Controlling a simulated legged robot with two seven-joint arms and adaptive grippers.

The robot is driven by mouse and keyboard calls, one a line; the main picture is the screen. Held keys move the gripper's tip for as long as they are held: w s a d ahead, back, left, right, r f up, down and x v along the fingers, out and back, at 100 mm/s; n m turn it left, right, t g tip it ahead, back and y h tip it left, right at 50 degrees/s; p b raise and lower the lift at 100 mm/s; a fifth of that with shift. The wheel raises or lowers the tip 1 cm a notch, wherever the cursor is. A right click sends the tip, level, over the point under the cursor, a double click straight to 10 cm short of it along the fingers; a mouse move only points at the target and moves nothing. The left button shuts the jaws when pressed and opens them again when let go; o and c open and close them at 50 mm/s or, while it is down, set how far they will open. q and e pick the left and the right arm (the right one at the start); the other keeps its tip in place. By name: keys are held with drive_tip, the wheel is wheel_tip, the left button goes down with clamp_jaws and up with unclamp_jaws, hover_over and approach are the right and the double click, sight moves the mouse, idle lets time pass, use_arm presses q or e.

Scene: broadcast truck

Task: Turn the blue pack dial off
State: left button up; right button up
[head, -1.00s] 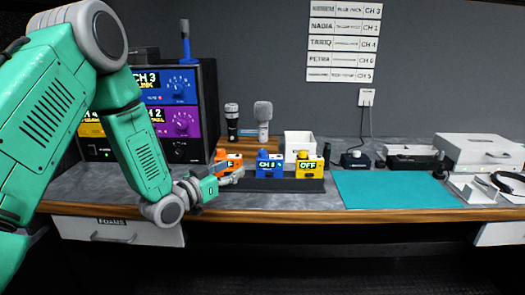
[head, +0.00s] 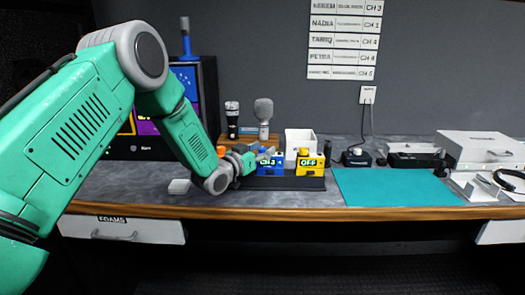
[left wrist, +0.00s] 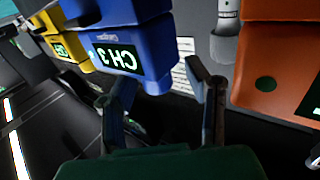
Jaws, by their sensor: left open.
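The blue pack (head: 270,167) stands on a dark rack between the yellow pack and the orange pack. Its display reads CH 3, and it shows upside down in the left wrist view (left wrist: 150,50). Its dial is not clear, partly behind my gripper in the head view. My left gripper (head: 254,160) is at the blue pack's left front. In the left wrist view my left gripper (left wrist: 160,75) has its fingers apart with nothing between them; one finger overlaps the blue pack's lower edge. I cannot tell if they touch. My right gripper is not in view.
The yellow pack (head: 309,167), reading OFF, is right of the blue one. The orange pack (left wrist: 275,65) is close to the other finger. A white bin (head: 299,142) and microphones (head: 264,112) stand behind. The teal mat (head: 395,188) is clear.

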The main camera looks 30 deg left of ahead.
use_arm(q)
drive_tip(key=shift+d, duration=0.1)
clamp_jaws()
